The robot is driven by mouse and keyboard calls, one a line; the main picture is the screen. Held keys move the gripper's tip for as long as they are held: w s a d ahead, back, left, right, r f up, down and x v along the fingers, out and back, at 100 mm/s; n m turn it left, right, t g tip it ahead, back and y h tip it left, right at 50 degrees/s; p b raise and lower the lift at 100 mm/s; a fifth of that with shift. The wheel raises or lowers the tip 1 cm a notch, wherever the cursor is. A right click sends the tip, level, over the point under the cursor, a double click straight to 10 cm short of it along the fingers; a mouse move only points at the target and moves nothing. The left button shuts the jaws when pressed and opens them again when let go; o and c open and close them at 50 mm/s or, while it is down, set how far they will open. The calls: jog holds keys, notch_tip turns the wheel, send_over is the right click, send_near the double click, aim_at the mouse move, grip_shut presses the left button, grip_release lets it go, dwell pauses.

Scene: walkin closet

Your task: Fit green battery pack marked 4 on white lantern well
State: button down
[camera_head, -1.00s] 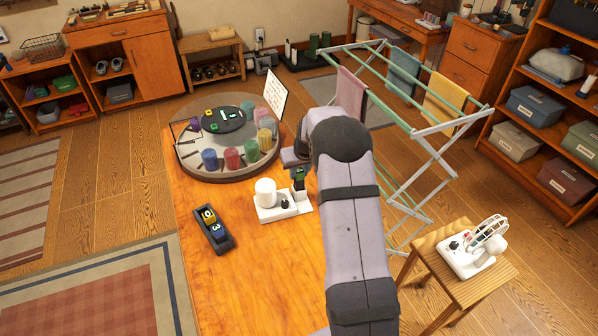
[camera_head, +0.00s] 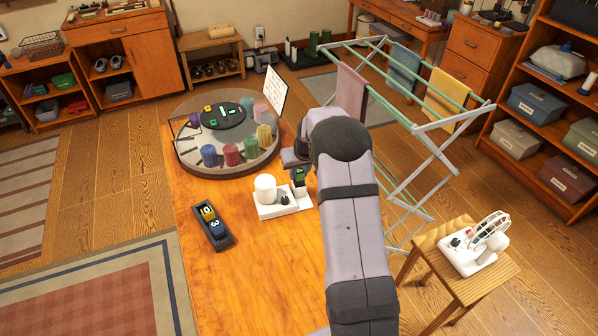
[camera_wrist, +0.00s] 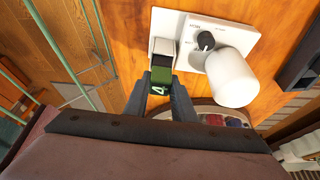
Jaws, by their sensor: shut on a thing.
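The white lantern (camera_head: 265,188) stands upright on its flat white base on the wooden table; its round white body and dark knob also show in the wrist view (camera_wrist: 232,78). Its well (camera_wrist: 165,48) is at the base end beside the knob. My gripper (camera_wrist: 160,92) is shut on the green battery pack marked 4 (camera_wrist: 160,77), its 4 facing the wrist camera. The pack (camera_head: 299,175) is right at the well end of the base. The far end of the pack meets the well in the picture; I cannot tell whether it is inside it.
A dark tray (camera_head: 217,236) with yellow and blue packs marked 0 and 3 lies left of the lantern. A round turntable (camera_head: 185,160) with coloured cylinders and a white card (camera_head: 264,92) stand behind. A drying rack (camera_head: 440,165) is close on the right. The front table is clear.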

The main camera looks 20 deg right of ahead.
jog(key=shift+f+b, duration=0.65)
jog(key=shift+f, duration=0.2)
dwell(0.5)
dwell(0.3)
jog(key=c, duration=1.4)
grip_release()
jog(key=shift+b+v, duration=1.15)
jog(key=shift+v, duration=2.55)
jog(key=shift+f, duration=0.1)
